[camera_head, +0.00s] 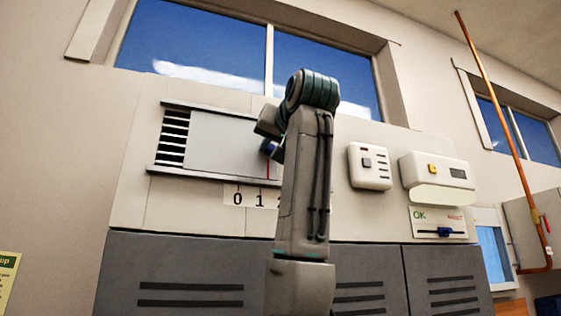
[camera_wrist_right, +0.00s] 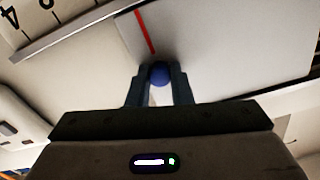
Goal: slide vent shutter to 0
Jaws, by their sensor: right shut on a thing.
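The vent shutter (camera_head: 225,142) is a pale flat plate between two horizontal rails, with dark louvre slots (camera_head: 172,137) uncovered to its left. Its blue knob (camera_wrist_right: 160,73) sits between the two fingers of my right gripper (camera_wrist_right: 159,84), which is shut on it. In the head view my right arm hides most of this gripper (camera_head: 271,146) and part of the shutter. A red pointer line (camera_head: 268,168) on the shutter stands just right of the 1 on the number scale (camera_head: 249,196). The 0 is further left; higher numbers are hidden behind my arm. My left gripper is not in view.
Right of the vent, a white switch box (camera_head: 370,167) and another white unit (camera_head: 437,178) stick out from the wall. Below them is a panel with a blue slider (camera_head: 445,232). Grey lockers (camera_head: 180,275) stand below, and windows (camera_head: 200,50) are above.

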